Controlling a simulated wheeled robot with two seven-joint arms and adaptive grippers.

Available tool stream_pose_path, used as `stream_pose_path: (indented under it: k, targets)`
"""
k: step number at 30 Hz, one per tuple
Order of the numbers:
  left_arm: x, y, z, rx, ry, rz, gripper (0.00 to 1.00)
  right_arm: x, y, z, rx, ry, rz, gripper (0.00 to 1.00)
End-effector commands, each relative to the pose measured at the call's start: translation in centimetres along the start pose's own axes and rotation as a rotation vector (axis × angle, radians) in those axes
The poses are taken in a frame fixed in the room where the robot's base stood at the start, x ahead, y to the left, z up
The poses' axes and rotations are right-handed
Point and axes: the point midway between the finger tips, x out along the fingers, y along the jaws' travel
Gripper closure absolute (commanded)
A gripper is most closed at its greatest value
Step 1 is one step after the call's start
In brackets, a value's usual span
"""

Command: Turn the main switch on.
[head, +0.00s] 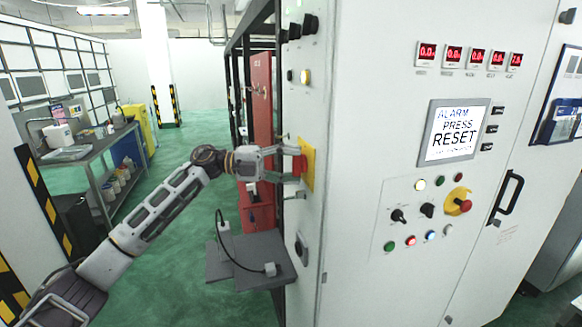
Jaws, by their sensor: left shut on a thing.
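The main switch is a red handle (300,165) on a yellow plate (309,164), on the narrow left side of the large light-grey cabinet (352,200). My left gripper (291,165) reaches in from the left at the height of the handle. Its fingers are shut on the red handle and partly hide it. The handle's exact angle is hard to make out. The cabinet's screen (455,133) reads "ALARM PRESS RESET". Red digital displays (470,56) above it are lit. My right gripper is out of the picture.
Below the switch, a grey shelf (250,262) with a cable juts out from the cabinet side. A red panel (261,110) stands behind my gripper. The cabinet front has knobs, lit buttons and a red emergency stop (465,205). A workbench (100,150) stands at the left; green floor lies between.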

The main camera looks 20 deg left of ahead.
Motion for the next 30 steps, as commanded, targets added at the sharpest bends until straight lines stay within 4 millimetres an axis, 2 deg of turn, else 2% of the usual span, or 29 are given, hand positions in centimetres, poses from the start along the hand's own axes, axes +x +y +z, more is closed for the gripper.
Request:
stream_pose_path:
  k: [15,16,20,21,30]
  targets:
    - [0.04,0.17,-0.03,0.026,0.001,0.014,0.67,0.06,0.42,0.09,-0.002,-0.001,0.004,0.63]
    - [0.04,0.18,-0.03,0.026,0.001,0.014,0.41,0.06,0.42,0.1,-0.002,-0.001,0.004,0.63]
    - [0.03,0.14,-0.02,0.026,0.001,0.013,0.24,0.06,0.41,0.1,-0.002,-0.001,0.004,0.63]
    - [0.03,0.12,-0.02,0.026,0.001,0.013,0.21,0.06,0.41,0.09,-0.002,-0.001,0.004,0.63]
    - [0.0,0.05,-0.01,0.026,0.0,0.012,0.21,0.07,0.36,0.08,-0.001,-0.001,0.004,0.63]
